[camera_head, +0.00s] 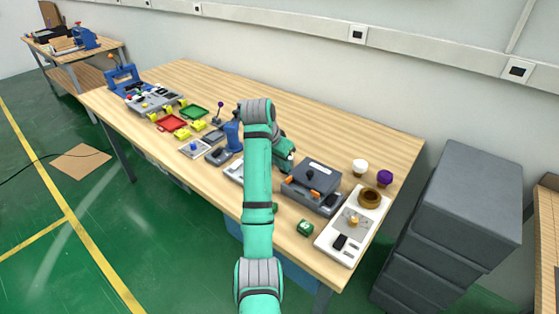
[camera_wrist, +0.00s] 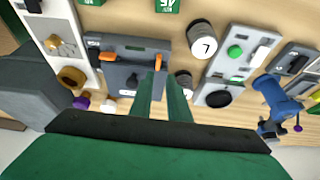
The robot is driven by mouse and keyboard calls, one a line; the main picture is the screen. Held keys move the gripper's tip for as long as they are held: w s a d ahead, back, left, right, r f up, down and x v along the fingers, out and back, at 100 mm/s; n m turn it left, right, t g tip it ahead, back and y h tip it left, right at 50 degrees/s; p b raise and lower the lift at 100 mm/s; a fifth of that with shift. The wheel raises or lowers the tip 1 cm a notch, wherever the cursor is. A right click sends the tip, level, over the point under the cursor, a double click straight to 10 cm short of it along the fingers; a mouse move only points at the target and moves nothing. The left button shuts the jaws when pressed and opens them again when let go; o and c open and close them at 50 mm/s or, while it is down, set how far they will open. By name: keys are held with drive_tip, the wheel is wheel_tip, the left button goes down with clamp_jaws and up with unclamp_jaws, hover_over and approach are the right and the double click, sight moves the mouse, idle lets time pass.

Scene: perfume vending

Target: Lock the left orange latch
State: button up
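A grey case (camera_head: 317,178) with a dark lid part and two orange latches stands near the right end of the workbench. Its left orange latch (camera_head: 289,180) and right orange latch (camera_head: 315,194) are on its front side. In the wrist view the case (camera_wrist: 125,73) appears turned round: the left latch (camera_wrist: 147,59) is on the right and the right latch (camera_wrist: 107,56) on the left. My gripper (camera_wrist: 163,76) has two green fingers with a narrow gap and nothing seen between them. The fingers are beside the left latch; contact cannot be told. In the head view my arm partly hides the gripper.
A white panel (camera_head: 333,240) with a brown ring (camera_head: 369,197) lies right of the case. A green cube (camera_head: 305,228) lies in front. A white knob (camera_head: 359,166) and purple knob (camera_head: 384,178) stand behind. A grey drawer cabinet (camera_head: 459,198) is beyond the bench's right end.

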drive_tip(key=v, duration=0.3)
drive_tip(key=shift+s, duration=0.2)
